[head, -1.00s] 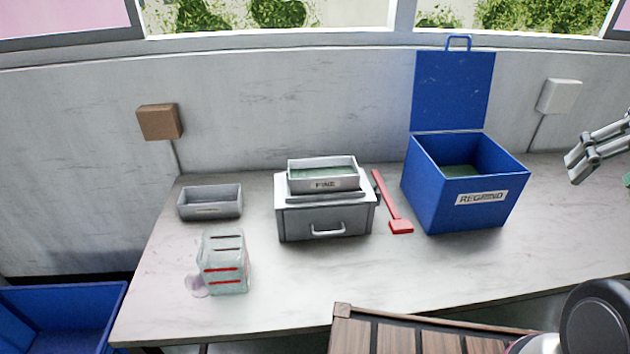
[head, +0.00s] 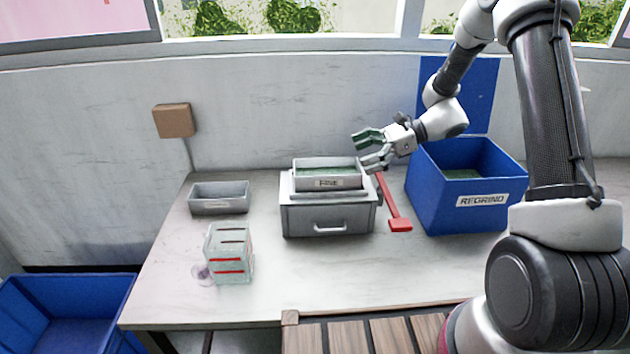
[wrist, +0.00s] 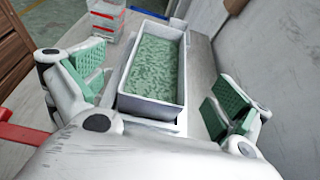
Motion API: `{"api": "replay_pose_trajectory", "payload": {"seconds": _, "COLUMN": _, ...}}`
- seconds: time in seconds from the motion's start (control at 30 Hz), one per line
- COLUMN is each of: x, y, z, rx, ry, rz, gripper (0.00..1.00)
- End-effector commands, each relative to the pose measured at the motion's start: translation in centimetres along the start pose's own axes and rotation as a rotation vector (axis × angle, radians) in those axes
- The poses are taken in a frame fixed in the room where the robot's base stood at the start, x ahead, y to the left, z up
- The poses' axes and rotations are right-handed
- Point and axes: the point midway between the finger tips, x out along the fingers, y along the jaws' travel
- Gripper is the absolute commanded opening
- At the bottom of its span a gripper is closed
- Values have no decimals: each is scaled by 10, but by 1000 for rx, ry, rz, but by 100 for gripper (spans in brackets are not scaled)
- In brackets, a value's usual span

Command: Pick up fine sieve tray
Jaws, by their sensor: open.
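The fine sieve tray (head: 328,182) is a light grey rectangular tray labelled FINE. It sits on top of a grey box with a drawer handle (head: 328,217). In the wrist view the tray (wrist: 128,98) shows green granules inside and lies between and beyond the fingers. My gripper (head: 368,149) is open and empty, above the tray's right end in the head view. Its green finger pads (wrist: 158,98) stand apart on both sides of the tray in the wrist view. I see no contact between the fingers and the tray.
A red scraper-like tool (head: 394,205) lies right of the box. A blue REGRIND bin (head: 480,200) with its lid up stands further right. A clear container with red lines (head: 230,255) and an empty grey tray (head: 219,198) are at left. The front table is clear.

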Motion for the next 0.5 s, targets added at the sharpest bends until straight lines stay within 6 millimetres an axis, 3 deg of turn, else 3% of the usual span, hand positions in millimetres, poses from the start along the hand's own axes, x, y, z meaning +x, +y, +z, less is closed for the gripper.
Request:
{"api": "replay_pose_trajectory", "payload": {"seconds": 0.37, "x": 40, "y": -1, "z": -2, "rx": 6, "ry": -4, "rz": 2, "gripper": 100}}
{"api": "replay_pose_trajectory", "payload": {"seconds": 0.5, "x": 63, "y": -1, "z": -4, "rx": 5, "ry": -3, "rz": 2, "gripper": 100}}
